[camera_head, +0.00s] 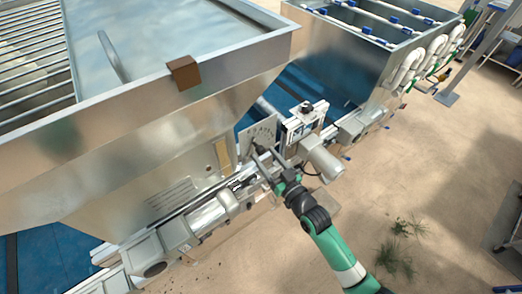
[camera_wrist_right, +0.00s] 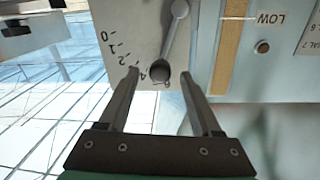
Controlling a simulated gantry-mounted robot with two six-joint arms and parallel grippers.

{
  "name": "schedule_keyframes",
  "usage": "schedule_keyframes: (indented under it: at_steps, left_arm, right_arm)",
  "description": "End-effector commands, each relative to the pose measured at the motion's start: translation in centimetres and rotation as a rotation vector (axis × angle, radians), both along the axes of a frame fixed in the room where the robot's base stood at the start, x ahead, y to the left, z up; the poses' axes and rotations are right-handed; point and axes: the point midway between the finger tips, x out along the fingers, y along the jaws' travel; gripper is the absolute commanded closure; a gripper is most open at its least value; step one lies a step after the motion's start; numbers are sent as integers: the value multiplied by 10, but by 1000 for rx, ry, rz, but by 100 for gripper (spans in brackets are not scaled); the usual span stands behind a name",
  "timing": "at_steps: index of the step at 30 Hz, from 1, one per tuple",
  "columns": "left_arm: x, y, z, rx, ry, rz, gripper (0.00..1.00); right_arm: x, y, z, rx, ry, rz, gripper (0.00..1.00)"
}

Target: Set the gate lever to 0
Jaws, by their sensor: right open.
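The gate lever (camera_wrist_right: 171,40) is a grey arm with a dark round knob (camera_wrist_right: 160,73) at its free end. It sits on a pale scale plate (camera_wrist_right: 130,20), which also shows in the head view (camera_head: 264,131). The printed 0 (camera_wrist_right: 104,36) is at the far left of the scale in the wrist view. The knob is near the 4, at the other end of the marks; it partly hides the marks there. My right gripper (camera_wrist_right: 158,69) is open, its fingers on either side of the knob with visible gaps. My left gripper is not in view.
A large metal hopper (camera_head: 225,75) stands beside the plate. A brown strip (camera_wrist_right: 231,45) and a small bolt (camera_wrist_right: 263,47) are right of the lever in the wrist view. A silver cylinder (camera_head: 320,159) is close to the right gripper.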

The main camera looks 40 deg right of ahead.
Motion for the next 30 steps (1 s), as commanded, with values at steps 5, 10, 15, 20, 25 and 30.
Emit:
schedule_keyframes:
  at_steps: [5, 10, 15, 20, 25, 30]
  left_arm:
    - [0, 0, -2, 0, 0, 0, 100]
    - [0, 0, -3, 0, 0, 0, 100]
    - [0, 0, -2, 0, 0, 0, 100]
    - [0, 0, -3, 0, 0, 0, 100]
    - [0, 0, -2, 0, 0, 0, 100]
    - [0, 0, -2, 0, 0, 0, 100]
  right_arm:
    - [25, -5, 0, 0, -1, 0, 35]
    - [31, -7, 0, 1, 0, 0, 35]
    - [31, -7, 0, 1, 0, 0, 36]
    - [31, -7, 0, 1, 0, 0, 65]
    - [31, -7, 0, 1, 0, 0, 96]
    - [31, -7, 0, 1, 0, 0, 100]
